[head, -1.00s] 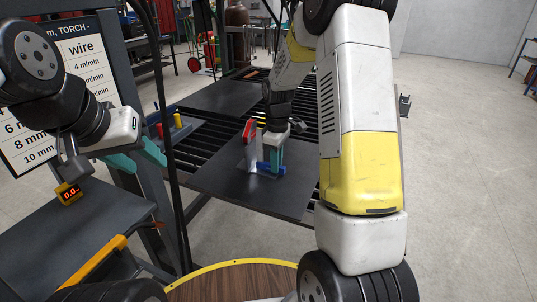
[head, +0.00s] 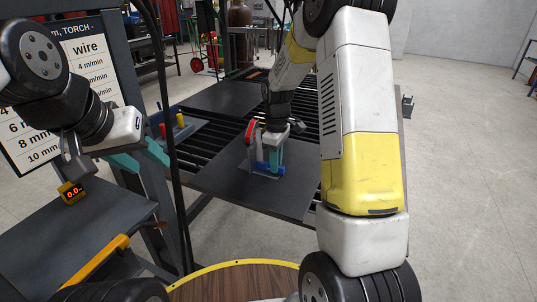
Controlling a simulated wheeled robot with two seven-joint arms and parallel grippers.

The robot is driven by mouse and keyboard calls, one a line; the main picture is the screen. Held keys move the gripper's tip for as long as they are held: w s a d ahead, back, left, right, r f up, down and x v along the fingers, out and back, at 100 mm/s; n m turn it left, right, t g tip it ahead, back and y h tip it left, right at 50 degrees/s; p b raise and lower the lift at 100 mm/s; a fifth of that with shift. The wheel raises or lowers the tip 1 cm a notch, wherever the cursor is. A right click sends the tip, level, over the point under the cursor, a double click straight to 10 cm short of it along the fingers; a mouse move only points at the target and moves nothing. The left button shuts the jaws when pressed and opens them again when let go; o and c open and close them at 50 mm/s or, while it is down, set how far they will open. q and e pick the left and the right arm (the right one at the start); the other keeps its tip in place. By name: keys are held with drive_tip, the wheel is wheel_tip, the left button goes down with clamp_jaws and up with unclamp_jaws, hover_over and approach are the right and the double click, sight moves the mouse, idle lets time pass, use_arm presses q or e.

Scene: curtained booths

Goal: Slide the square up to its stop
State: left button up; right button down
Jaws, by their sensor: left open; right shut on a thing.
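A blue L-shaped piece (head: 264,169), which looks like the square, stands on the dark plate (head: 218,181) of the slatted table. My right gripper (head: 275,160), with teal fingers, reaches down from above and is shut on it. A pale upright piece (head: 253,157) stands just left of the square, with a red part (head: 250,131) near its top. I cannot tell whether the square touches it; the fingers hide part of the contact. I cannot make out which part is the stop.
A grey side table (head: 75,235) with a yellow handle (head: 98,262) and a small display (head: 71,192) is at the left. A blue tray (head: 187,122) holds red and yellow items. A dark post and hanging cables (head: 170,150) separate the two work areas.

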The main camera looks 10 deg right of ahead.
drive_tip(key=shift+w+a, duration=0.1)
idle(0.3)
drive_tip(key=c, duration=1.3)
unclamp_jaws()
drive_tip(key=shift+r, duration=0.1)
wheel_tip(320, 180, up, 8)
drive_tip(key=s+r+m+t, duration=0.2)
drive_tip(key=s+r+m, duration=0.1)
drive_tip(key=s+r, duration=0.55)
drive_tip(key=s+r+m+t+y, duration=0.1)
drive_tip(key=s+r+m+t, duration=0.1)
drive_tip(key=s, duration=0.6)
drive_tip(key=s+r+m+t+y, duration=0.1)
drive_tip(key=s+r+m+t, duration=0.1)
drive_tip(key=s+m, duration=0.3)
drive_tip(key=s+a+r, duration=0.1)
drive_tip(key=s, duration=0.2)
drive_tip(key=shift+s+r+m, duration=0.2)
drive_tip(key=shift+s+m, duration=0.1)
drive_tip(key=shift+s, duration=0.05)
